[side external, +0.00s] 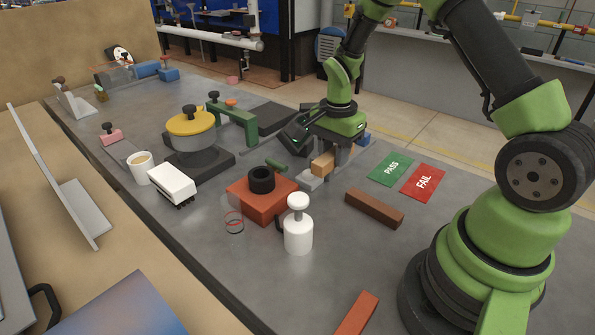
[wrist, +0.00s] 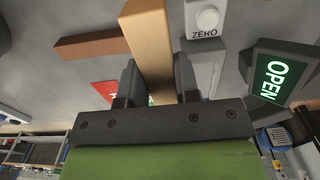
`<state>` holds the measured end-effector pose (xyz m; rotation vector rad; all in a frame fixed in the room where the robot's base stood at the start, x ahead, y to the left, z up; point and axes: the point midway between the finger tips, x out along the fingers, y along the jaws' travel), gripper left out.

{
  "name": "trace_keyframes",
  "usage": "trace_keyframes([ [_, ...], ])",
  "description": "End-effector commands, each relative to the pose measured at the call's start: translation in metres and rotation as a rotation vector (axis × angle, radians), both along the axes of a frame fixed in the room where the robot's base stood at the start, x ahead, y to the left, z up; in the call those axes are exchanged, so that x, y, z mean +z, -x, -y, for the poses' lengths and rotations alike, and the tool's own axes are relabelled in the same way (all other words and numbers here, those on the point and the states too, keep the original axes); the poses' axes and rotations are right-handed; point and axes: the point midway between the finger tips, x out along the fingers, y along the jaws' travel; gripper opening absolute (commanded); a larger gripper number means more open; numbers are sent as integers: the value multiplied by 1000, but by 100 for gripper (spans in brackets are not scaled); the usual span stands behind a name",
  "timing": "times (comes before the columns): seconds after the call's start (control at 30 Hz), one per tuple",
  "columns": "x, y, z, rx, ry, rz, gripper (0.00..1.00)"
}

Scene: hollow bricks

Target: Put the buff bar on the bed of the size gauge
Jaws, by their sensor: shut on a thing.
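My gripper (side external: 340,158) is shut on the buff bar (side external: 322,164), a tan-orange block. In the wrist view the bar (wrist: 150,45) runs between the two dark fingers (wrist: 157,82) and reaches past them to the top edge. The size gauge shows as a light grey body (side external: 309,182) just below and beside the bar in the side view. In the wrist view its grey part with a ZERO button (wrist: 207,20) lies right of the bar. Its dark display (wrist: 272,76) reads OPEN. Whether the bar touches the bed cannot be told; my gripper hides part of it.
A green PASS mat (side external: 390,170) and red FAIL mat (side external: 423,182) lie right of the gauge. A brown bar (side external: 374,208) lies in front of them. A red block with a black ring (side external: 262,179) and a white lidded pot (side external: 298,233) stand to the left.

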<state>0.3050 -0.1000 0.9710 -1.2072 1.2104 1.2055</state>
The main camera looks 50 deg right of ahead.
Motion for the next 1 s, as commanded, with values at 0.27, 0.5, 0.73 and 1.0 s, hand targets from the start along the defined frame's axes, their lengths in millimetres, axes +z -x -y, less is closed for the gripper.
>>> trace_keyframes([
  [0.27, -41, 0, 0, 1, -1, -2, 2],
  [0.5, -76, 1, -1, 3, -1, -3, 2],
  [0.73, -82, 0, -1, 2, 0, 0, 2],
  [1.0, -85, 0, -1, 3, 0, 0, 36],
])
